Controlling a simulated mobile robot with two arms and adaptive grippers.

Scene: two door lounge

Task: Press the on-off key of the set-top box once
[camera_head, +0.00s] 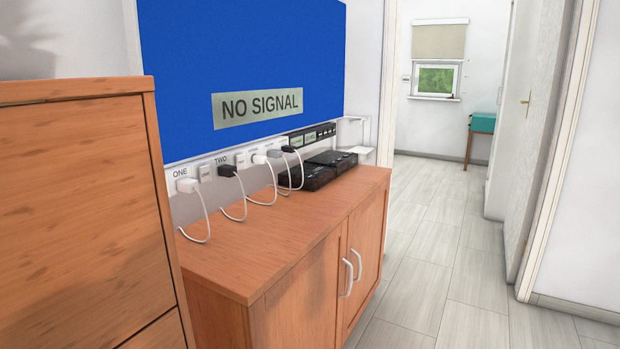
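Two flat black boxes sit at the back of the wooden cabinet top, below the screen. The nearer box (308,178) and the farther box (333,159) are close together; I cannot tell which is the set-top box. Their keys are too small to make out. The screen (240,70) is blue and reads "NO SIGNAL". Neither of my grippers shows in the head view.
The cabinet (290,235) has two doors with white handles, and its front top is clear. Plugs and cables (228,171) line the wall behind. A taller wooden unit (80,210) stands at the near left. Open floor (450,230) lies to the right, leading through a doorway.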

